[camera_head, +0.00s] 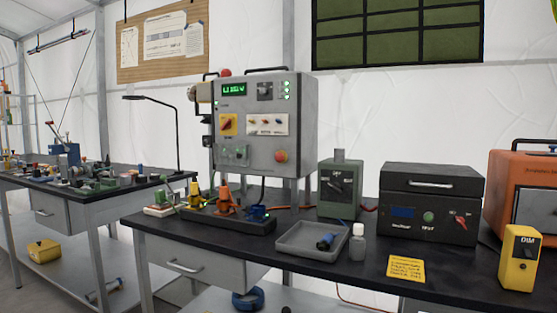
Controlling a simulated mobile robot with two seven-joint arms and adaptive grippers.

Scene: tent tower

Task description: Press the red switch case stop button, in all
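A grey switch case (260,175) stands raised at the back of the near dark bench. A round red button (281,156) sits low on the right of its front face, on a yellowish surround. The case front also carries a green lit display (233,89), a rotary switch on a yellow plate (228,125) and a white label panel with small coloured parts (267,125). Neither of my grippers shows. I cannot tell from this view whether the button is pressed in.
On the near bench (345,268) are a grey tray (311,241), small white bottle (357,242), green box (340,188), dark box with a red switch (431,203), yellow DIM box (520,257) and orange unit (522,188). A connector strip (215,220) lies before the case.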

